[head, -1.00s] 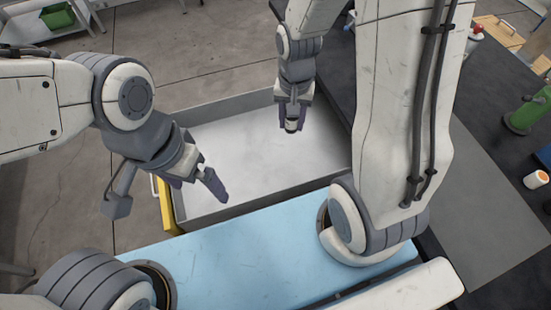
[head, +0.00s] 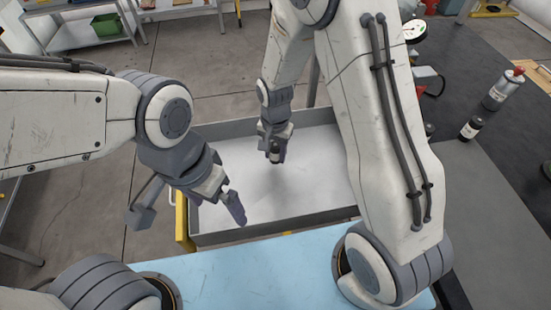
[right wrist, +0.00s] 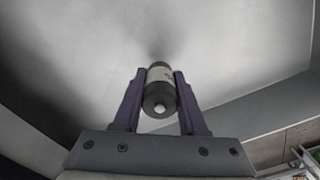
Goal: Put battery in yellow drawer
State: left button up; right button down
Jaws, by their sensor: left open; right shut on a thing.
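The battery (right wrist: 160,88) is a short cylinder with dark ends and a pale label band. My right gripper (right wrist: 159,95) is shut on it, with one finger on each side. In the head view my right gripper (head: 273,150) holds the battery (head: 275,157) over the open drawer (head: 300,168), whose floor is pale and walls are grey. A yellow part (head: 181,217) shows at the drawer's left end. My left gripper (head: 229,201) is open and empty over the drawer's left side. The gap between the battery and the drawer floor is hard to judge.
A light blue surface (head: 260,265) lies in front of the drawer. A dark bench (head: 480,65) at right holds a dark bottle (head: 471,128), a silver canister (head: 503,90) and a gauge (head: 414,30). A green bin (head: 105,25) stands on a shelf at the back left.

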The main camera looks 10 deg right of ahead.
aim_at(275, 160)
jog(key=shift+f, duration=1.6)
jog(key=shift+f, duration=0.15)
jog(key=shift+c, duration=2.3)
grip_release()
